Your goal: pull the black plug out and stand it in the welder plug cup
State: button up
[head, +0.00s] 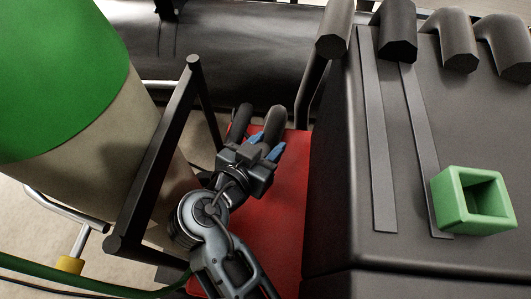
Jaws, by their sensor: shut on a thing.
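My gripper (265,146) is near the middle of the head view, above a red surface. Its two blue-tipped fingers are shut on a black plug (273,122), a dark rounded cylinder that sticks out beyond the fingers. I cannot tell whether the plug's lower end is still seated, as my gripper hides it. The welder plug cup (452,205) appears to be the square green open-topped holder at the right, on the dark box. It looks empty, and my gripper is well to its left.
A second dark rounded cylinder (241,119) stands just left of the held plug. The large dark box (400,262) carries two flat strips and several thick dark pipe ends along its back. A black frame (150,165) and a green-and-beige drum (60,80) stand at the left.

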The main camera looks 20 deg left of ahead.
notch_tip(320, 180, up, 6)
jog(key=shift+r, duration=0.25)
notch_tip(320, 180, up, 6)
jog(key=p, duration=0.3)
dwell(1.0)
dwell(0.5)
jog(key=shift+s, duration=0.1)
dwell(1.1)
